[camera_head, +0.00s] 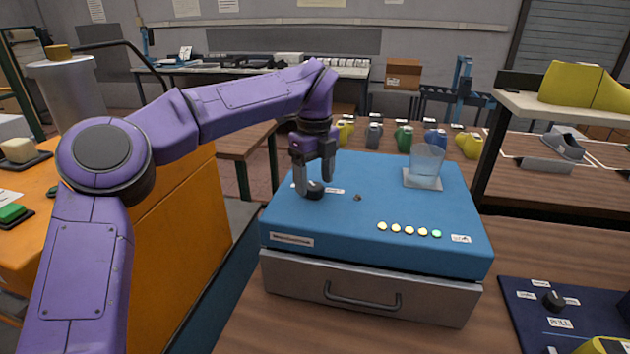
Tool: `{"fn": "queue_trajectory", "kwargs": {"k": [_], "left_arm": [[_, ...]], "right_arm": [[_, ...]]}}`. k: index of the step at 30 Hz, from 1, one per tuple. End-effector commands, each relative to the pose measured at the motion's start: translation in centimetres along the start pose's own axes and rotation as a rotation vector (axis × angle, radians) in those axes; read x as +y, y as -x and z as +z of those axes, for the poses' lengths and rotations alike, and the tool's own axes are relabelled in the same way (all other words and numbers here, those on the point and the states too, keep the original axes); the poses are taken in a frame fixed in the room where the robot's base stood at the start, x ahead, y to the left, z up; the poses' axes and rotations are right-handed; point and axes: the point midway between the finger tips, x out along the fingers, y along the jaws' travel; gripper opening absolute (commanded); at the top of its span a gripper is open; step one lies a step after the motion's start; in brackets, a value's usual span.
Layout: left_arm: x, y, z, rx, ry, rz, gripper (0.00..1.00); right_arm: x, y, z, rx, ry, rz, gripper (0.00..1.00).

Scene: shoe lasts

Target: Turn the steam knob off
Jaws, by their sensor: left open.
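A black knob (315,190) stands on the blue top (330,222) of a box with a grey drawer. A small label lies beside the knob, too small to read, so I cannot confirm it says steam. My left gripper (314,178) points down over this knob, with its jaws apart and one finger on either side of it. I cannot tell whether the fingers touch the knob. The gripper partly hides the knob. My right gripper is not in view.
A clear cup (427,161) stands on a pale pad at the box's back right. Several small lights (409,230) line the front of the top. A navy panel (570,335) with another black knob (553,300) lies at the lower right. Coloured shoe lasts stand behind the box.

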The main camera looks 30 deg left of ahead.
Motion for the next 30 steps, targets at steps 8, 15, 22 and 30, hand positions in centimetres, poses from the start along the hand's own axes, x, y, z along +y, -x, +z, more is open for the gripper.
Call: {"fn": "queue_trajectory", "kwargs": {"k": [8, 15, 22, 30], "left_arm": [[-0.1, 6.8, 0.0, -0.003, 0.003, -0.004, 0.68], [0.0, 9.4, 0.1, 0.001, 0.002, -0.002, 0.68], [0.0, 9.4, 0.1, 0.001, 0.001, -0.002, 0.68], [0.0, 9.4, 0.1, 0.001, 0.001, -0.002, 0.68]], "right_arm": [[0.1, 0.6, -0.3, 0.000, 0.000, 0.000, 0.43], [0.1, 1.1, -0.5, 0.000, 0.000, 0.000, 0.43], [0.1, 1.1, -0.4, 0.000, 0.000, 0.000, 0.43], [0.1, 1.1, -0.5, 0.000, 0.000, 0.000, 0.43]]}}
